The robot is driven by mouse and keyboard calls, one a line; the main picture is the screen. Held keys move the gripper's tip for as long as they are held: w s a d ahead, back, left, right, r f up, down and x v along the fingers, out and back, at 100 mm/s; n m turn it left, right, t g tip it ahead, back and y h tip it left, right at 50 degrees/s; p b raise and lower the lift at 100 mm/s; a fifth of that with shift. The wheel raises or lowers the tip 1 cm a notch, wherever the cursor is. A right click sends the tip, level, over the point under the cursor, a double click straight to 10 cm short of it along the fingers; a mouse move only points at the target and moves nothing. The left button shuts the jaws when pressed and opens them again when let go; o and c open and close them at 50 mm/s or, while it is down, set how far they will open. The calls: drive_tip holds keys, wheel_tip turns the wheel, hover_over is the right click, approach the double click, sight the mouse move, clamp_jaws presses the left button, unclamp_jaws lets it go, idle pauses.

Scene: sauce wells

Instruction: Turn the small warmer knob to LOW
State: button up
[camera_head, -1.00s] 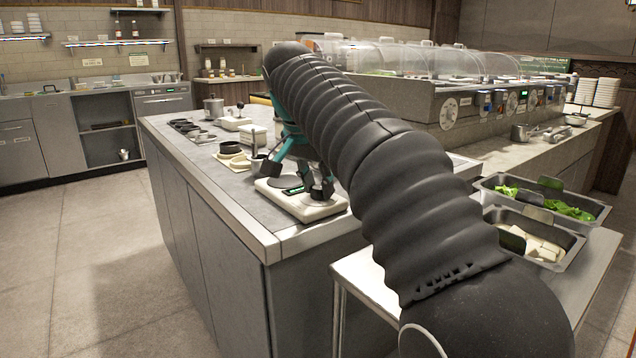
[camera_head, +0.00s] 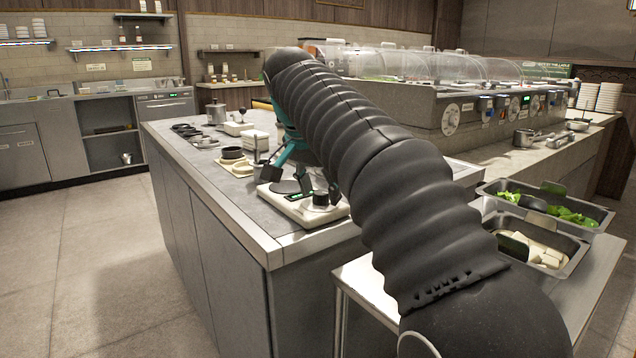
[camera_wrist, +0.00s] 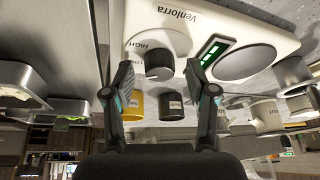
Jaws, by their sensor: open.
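The small warmer (camera_head: 290,207) is a white, flat unit near the counter's front corner. Its dark round knob (camera_head: 320,199) stands at its near right end. In the wrist view, the knob (camera_wrist: 158,66) sits on a white dial with HIGH and part of a LOW label at its left; I cannot tell which way its pointer faces. A lit green display (camera_wrist: 211,53) and a round dark plate (camera_wrist: 244,62) lie right of it. My gripper (camera_wrist: 161,78) is open and empty, its fingers on either side of the knob in that view. In the head view, my gripper (camera_head: 305,183) is above the warmer, apart from the knob.
Cups and a beige tray (camera_head: 238,168) stand on the counter behind the warmer. Metal food pans (camera_head: 545,240) are at the right.

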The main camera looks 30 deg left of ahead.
drive_tip(key=v, duration=0.6)
drive_tip(key=shift+a, duration=0.1)
drive_tip(key=shift+s+r, duration=0.3)
drive_tip(key=shift+r, duration=0.35)
